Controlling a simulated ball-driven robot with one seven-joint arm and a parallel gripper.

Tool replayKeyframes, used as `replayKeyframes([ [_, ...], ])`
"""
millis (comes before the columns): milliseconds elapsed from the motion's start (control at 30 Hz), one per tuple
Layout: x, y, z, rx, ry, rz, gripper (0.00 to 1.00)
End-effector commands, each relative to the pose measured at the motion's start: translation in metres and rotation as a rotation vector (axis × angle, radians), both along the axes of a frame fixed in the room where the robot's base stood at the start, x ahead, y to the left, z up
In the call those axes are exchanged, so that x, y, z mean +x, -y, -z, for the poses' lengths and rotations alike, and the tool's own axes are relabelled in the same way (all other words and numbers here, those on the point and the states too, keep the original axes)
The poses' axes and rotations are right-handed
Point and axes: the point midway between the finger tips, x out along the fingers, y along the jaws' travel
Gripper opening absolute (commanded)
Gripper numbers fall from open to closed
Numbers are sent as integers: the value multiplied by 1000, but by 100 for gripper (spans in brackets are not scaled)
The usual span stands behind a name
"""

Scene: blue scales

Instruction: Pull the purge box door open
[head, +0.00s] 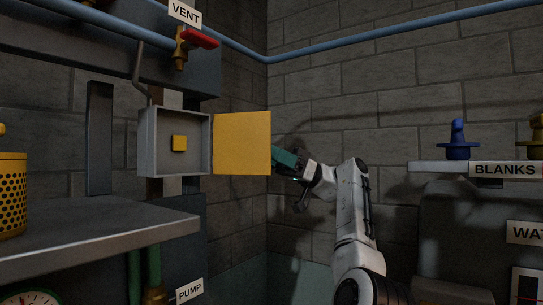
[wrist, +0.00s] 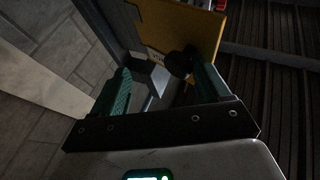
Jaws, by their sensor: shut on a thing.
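In the wrist view the teal fingers (wrist: 162,78) are on either side of a dark round knob (wrist: 180,62) on the yellow door (wrist: 183,28). The gripper is shut on this knob; the exact contact is dim.
A red-handled vent valve (head: 198,38) hangs above the box. A grey shelf (head: 100,240) with a yellow perforated canister (head: 12,195) juts out at lower left. At right, a blanks shelf (head: 430,167) holds a blue piece (head: 458,143). Bare block wall lies behind my arm.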

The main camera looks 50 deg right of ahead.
Motion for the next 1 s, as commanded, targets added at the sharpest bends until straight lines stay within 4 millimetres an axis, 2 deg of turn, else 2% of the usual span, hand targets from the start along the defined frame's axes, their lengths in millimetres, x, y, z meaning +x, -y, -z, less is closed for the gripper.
replayKeyframes([
  [33,6,-8,1,-4,-9,-7,61],
  [267,5,-4,3,-4,-9,-5,61],
  [367,2,5,7,-4,-10,-4,61],
  [633,-15,44,20,0,-4,-2,61],
  [1000,-22,65,27,1,-1,1,61],
])
